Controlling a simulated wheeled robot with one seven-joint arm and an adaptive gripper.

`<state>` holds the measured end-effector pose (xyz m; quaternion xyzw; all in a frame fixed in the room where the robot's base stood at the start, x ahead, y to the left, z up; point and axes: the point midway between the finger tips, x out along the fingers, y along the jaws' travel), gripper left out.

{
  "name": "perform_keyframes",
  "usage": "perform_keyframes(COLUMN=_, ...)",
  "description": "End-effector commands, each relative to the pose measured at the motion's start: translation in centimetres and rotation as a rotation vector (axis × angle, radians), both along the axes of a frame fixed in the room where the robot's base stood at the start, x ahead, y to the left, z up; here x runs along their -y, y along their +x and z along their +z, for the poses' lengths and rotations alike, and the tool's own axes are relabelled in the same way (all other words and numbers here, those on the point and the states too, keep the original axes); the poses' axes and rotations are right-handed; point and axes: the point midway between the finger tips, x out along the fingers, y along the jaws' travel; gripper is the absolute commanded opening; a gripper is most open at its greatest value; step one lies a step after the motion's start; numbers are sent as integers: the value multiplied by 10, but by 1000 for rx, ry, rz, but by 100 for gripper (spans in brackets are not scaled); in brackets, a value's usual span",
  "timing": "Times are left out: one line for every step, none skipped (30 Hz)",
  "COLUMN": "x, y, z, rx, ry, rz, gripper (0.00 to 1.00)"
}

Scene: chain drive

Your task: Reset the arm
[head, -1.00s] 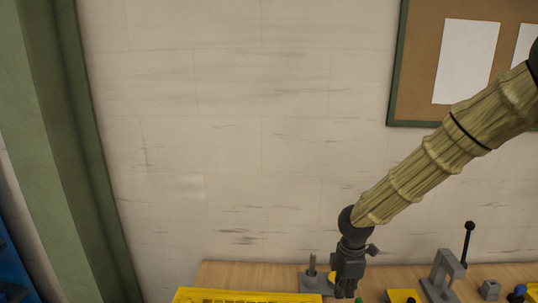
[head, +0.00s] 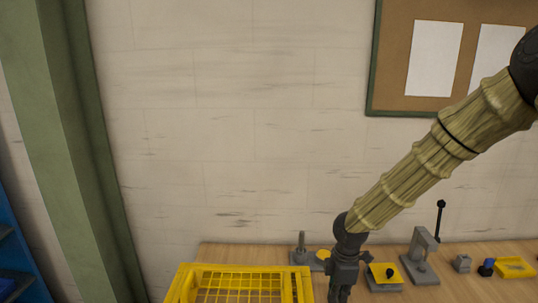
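My arm, in a tan sleeve, comes in from the right in the head view and slopes down to the left. My gripper (head: 340,292) hangs from it, pointing down, in front of the wooden table (head: 225,254) and just right of a yellow crate. The fingers run to the bottom edge of the view, and I cannot tell whether they are open or shut. No held thing shows between them.
The yellow crate (head: 187,284) stands at the front left. A grey post on a base (head: 301,247) is behind it. Right of my gripper are a yellow-topped block (head: 384,284), a grey lever press (head: 419,262), a small grey block (head: 462,263), a blue-and-black part (head: 486,268) and a yellow tray (head: 516,275).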

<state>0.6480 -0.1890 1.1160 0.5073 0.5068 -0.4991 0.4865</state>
Motion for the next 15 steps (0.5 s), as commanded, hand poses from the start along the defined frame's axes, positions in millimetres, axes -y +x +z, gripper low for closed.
perform_keyframes(x=-5, y=-4, z=-13, rx=-8, ry=8, rz=-12, gripper=0)
perform_keyframes(x=-7, y=-6, z=-18, rx=-11, ry=14, rz=-23, gripper=0)
perform_keyframes(x=-10, y=-9, z=-25, rx=-17, ry=21, rz=-37, gripper=0)
perform_keyframes(x=-12, y=-12, z=-31, rx=-21, ry=27, rz=-48, gripper=0)
perform_keyframes(x=-14, y=-15, z=-37, rx=-24, ry=33, rz=-61, gripper=0)
perform_keyframes(x=-16, y=-19, z=-46, rx=-32, ry=40, rz=-81, gripper=0)
perform_keyframes(x=-17, y=-23, z=-52, rx=-36, ry=47, rz=-96, gripper=0)
perform_keyframes(x=-19, y=-27, z=-60, rx=-41, ry=54, rz=-113, gripper=0)
perform_keyframes(x=-21, y=-31, z=-69, rx=-47, ry=63, rz=-136, gripper=0)
perform_keyframes(x=-22, y=-36, z=-77, rx=-55, ry=70, rz=-157, gripper=0)
perform_keyframes(x=-24, y=-41, z=-86, rx=-60, ry=78, rz=-179, gripper=0)
perform_keyframes(x=-26, y=-47, z=-98, rx=-69, ry=87, rz=-210, gripper=0)
perform_keyframes(x=-27, y=-54, z=-110, rx=-78, ry=95, rz=-238, gripper=0)
perform_keyframes(x=-29, y=-60, z=-120, rx=-84, ry=102, rz=-266, gripper=0)
perform_keyframes(x=-31, y=-70, z=-137, rx=-96, ry=113, rz=-312, gripper=0)
